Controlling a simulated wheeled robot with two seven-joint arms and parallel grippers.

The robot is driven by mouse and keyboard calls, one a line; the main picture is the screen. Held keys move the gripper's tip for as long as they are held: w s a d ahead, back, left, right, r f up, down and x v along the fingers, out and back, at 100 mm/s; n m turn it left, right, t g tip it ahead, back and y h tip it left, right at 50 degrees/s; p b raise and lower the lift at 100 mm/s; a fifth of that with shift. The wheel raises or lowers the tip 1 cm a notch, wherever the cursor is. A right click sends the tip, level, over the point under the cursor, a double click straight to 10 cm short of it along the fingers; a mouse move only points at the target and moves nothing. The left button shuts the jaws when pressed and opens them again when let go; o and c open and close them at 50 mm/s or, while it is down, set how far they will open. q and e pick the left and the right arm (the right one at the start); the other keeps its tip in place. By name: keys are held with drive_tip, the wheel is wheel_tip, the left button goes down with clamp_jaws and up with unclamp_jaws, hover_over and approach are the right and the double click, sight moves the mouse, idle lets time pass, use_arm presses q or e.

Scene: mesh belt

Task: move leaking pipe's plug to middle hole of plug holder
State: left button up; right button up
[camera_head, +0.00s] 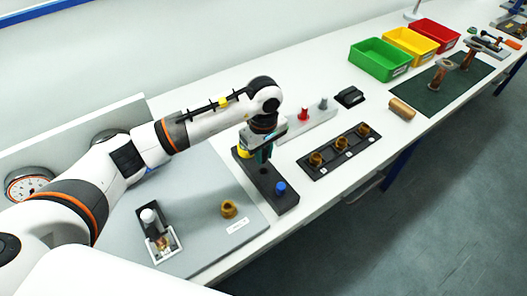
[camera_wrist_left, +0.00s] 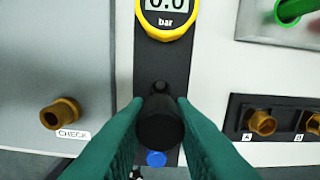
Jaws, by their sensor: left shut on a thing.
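My left gripper (camera_head: 262,156) is shut on a black round plug (camera_wrist_left: 160,122), seen end-on between its teal fingers in the left wrist view. It is over the long black plug holder (camera_head: 259,181), which also shows in the wrist view (camera_wrist_left: 147,70). The holder has a yellow-rimmed gauge (camera_wrist_left: 166,18) at its far end, an empty middle hole (camera_wrist_left: 161,87) and a blue plug (camera_wrist_left: 156,158) at its near end. The held plug appears just above the holder near that hole; its lower end is hidden. A brass pipe stub (camera_head: 228,209) stands open on the grey panel, beside a CHECK label (camera_wrist_left: 74,134).
A black rack (camera_head: 338,151) with several brass fittings lies right of the holder. A grey plate (camera_head: 312,124) with red and grey knobs is behind. Green (camera_head: 379,60), yellow (camera_head: 411,48) and red (camera_head: 434,35) bins stand farther back. A fixture (camera_head: 160,238) sits at the lower left.

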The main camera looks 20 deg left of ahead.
sight(264, 163)
use_arm(q)
drive_tip(key=shift+f+b, duration=1.05)
drive_tip(key=shift+f, duration=0.45)
drive_tip(key=shift+b, duration=0.45)
drive_tip(key=shift+b, duration=0.6)
idle(0.5)
drive_tip(key=shift+f+b, duration=1.3)
drive_tip(key=shift+b, duration=0.3)
drive_tip(key=o, duration=1)
drive_tip(key=shift+o, duration=0.2)
wheel_tip(264, 163, up, 11)
drive_tip(key=b, duration=0.3)
drive_tip(key=shift+d, duration=0.1)
drive_tip(key=shift+r, duration=0.6)
